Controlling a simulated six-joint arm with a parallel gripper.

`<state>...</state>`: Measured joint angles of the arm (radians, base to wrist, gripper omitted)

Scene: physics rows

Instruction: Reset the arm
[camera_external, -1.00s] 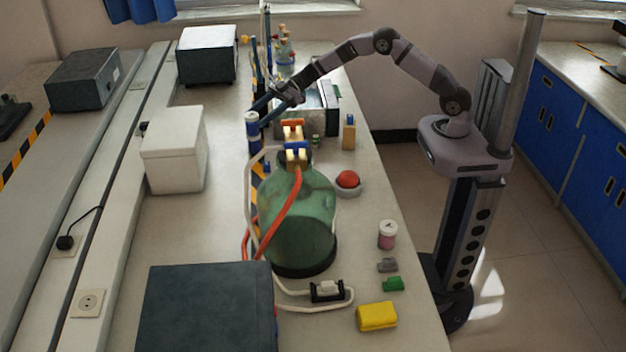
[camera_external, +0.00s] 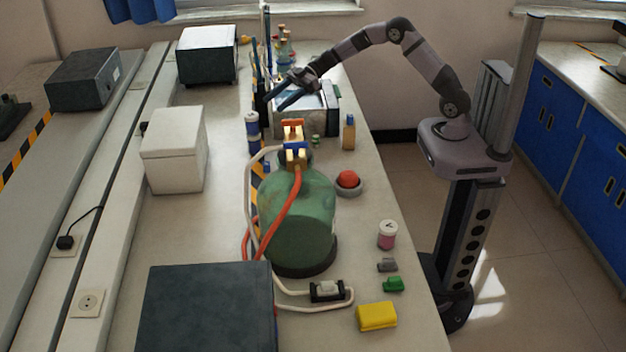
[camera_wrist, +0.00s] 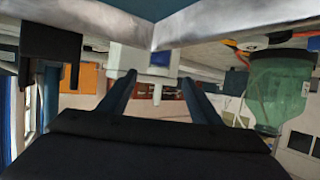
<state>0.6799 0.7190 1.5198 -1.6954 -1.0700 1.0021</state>
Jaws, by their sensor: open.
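My gripper (camera_external: 273,103) is open and empty over the far part of the bench, above and beside the dark box with a glass-like top (camera_external: 309,106). Its two dark fingers stand apart in the wrist view (camera_wrist: 158,84), with nothing between them. My arm reaches from its stand on the right of the bench, arched upward. The blue-and-white cylinder (camera_external: 252,128) stands on the bench just nearer the camera than the fingertips, apart from them in the picture.
A big green bottle (camera_external: 297,222) with hoses stands mid-bench. A white box (camera_external: 173,150) is left of it. A small orange-and-blue bottle (camera_external: 348,134), red ball (camera_external: 347,179), pink jar (camera_external: 387,235) and yellow block (camera_external: 377,316) line the right side. The wrist view looks upside down.

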